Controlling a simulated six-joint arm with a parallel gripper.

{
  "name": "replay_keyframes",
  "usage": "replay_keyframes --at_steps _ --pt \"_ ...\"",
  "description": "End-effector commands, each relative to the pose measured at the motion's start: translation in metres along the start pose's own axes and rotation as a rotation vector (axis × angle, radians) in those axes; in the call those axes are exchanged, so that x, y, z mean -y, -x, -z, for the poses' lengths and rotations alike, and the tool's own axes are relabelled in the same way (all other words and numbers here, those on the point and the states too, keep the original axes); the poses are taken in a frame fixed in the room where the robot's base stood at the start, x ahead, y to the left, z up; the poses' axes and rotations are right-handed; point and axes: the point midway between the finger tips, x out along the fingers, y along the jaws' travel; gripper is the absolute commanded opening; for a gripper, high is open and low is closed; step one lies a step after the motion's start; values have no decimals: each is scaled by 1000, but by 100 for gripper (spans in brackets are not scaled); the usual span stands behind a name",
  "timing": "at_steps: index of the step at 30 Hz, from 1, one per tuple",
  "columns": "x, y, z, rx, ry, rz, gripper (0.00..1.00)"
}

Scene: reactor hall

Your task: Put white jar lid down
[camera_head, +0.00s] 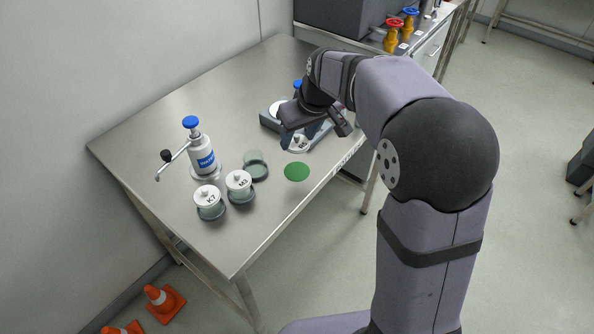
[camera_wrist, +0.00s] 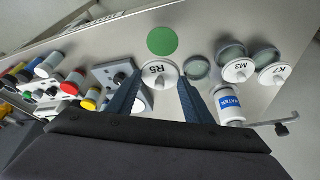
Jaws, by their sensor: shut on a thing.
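The white jar lid, marked R5 (camera_wrist: 150,80), is between the fingers of my gripper (camera_wrist: 160,85) in the wrist view. My gripper is shut on it. In the head view the lid (camera_head: 299,146) shows partly below my gripper (camera_head: 302,132), above the table near its right edge; its exact height is unclear. A flat green disc (camera_head: 297,172) lies bare on the table, closer to the camera than the lid. In the wrist view the green disc (camera_wrist: 162,41) is just beyond the lid. An open glass jar (camera_head: 256,168) stands left of the green disc.
Two jars with white lids, K7 (camera_head: 209,205) and M3 (camera_head: 239,187), stand near the front. A water dispenser (camera_head: 203,155) with a side handle stands behind them. A grey block (camera_head: 268,119) is partly hidden behind my gripper. The table's left part is clear.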

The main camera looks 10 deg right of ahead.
Motion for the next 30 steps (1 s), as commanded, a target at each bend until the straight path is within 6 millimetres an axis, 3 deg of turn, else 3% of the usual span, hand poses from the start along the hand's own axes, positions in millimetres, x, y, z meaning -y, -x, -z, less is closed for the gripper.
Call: replay_keyframes --at_steps 5,16,26,30 --pt "0 -4 -2 3 4 3 26" --pt "0 -50 -22 4 3 3 26" --pt "0 -62 -26 2 4 3 25" --pt "1 -77 -33 5 2 4 25"
